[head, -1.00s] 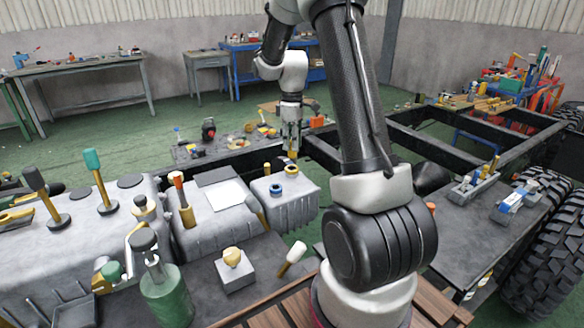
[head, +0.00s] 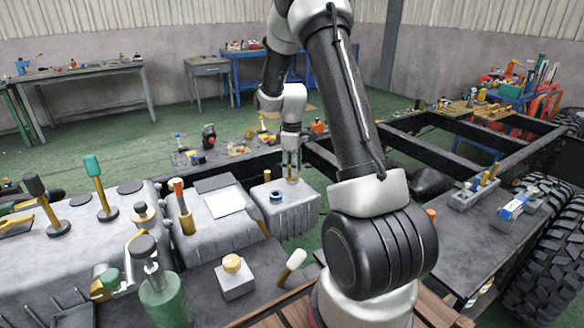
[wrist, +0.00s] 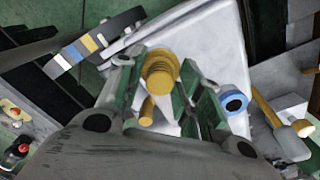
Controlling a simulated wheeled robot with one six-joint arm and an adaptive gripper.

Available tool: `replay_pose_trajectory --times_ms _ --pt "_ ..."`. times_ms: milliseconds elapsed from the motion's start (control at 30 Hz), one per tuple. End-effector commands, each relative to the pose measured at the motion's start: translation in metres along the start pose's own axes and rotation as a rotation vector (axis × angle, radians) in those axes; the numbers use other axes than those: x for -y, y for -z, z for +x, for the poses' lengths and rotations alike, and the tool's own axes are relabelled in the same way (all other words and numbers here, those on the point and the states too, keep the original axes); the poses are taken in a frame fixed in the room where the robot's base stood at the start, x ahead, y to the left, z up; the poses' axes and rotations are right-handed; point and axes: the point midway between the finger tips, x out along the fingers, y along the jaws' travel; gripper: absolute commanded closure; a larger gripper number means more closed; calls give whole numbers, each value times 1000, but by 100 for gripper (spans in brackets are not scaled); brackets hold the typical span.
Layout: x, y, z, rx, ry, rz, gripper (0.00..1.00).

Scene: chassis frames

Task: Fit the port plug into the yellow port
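My gripper (head: 291,174) is low over the grey ribbed block (head: 288,212), at its far right part, where the yellow port stands. In the wrist view the fingers (wrist: 163,75) with green pads close in on a gold-coloured ribbed plug (wrist: 160,72), seen end-on, with a thinner gold stub beside it. The plug appears held between the fingertips. The yellow port is mostly hidden under the gripper and plug; how deep the plug sits cannot be told. The blue port (head: 276,197) is open on the same block, nearer and left; it also shows in the wrist view (wrist: 233,101).
A grey box with a gold knob (head: 233,277) and a white-tipped handle (head: 291,268) lie nearer. The dark chassis frame (head: 440,150) runs behind and right.

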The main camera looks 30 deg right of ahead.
Motion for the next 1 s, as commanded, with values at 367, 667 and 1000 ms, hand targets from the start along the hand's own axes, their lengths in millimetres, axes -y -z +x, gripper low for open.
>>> replay_pose_trajectory --times_ms 367,667,1000 --pt "0 0 -5 -1 -1 0 57" --pt "-1 1 -62 -3 -5 0 57" --pt "0 0 -118 -1 -2 0 57"
